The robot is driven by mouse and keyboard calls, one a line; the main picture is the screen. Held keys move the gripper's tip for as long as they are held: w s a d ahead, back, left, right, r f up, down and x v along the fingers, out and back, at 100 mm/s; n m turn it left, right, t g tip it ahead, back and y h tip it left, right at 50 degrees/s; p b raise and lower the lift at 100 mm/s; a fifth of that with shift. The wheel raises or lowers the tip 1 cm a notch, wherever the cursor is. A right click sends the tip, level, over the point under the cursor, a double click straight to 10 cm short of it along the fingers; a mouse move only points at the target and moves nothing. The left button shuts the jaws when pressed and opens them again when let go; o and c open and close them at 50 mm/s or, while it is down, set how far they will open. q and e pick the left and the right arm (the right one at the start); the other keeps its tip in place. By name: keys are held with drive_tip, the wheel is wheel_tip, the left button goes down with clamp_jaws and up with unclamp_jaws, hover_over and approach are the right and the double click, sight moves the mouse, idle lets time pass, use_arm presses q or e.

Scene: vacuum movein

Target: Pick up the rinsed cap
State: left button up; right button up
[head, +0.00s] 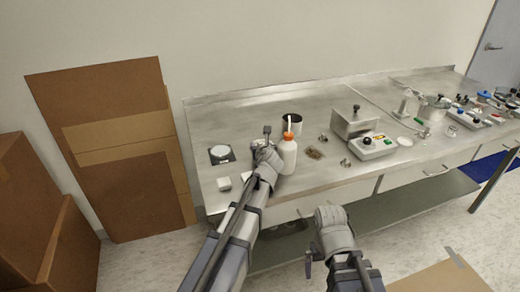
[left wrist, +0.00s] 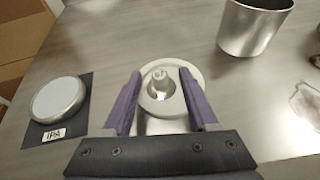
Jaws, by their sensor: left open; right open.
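A small metal cap-like piece (left wrist: 159,84) with a raised centre stands on a round pale disc (left wrist: 196,75) in the left wrist view. I take it for the cap; whether it is wet cannot be told. My left gripper (left wrist: 160,92) is open, its purple fingers on either side of the piece, with a gap to it visible. In the head view my left gripper (head: 264,150) is over the bench beside the wash bottle, and it hides the cap there. My right gripper (head: 322,250) is open and empty, in front of the bench edge.
A white wash bottle (head: 288,156) with an orange top stands just right of my left gripper. A dark-mouthed cup (head: 292,122) is behind it. A round IPA dish (left wrist: 58,99) lies left. A grey-and-white device (head: 371,147) stands further right. Cardboard (head: 110,140) leans at left.

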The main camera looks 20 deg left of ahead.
use_arm(q)
clamp_jaws()
idle(0.3)
idle(0.3)
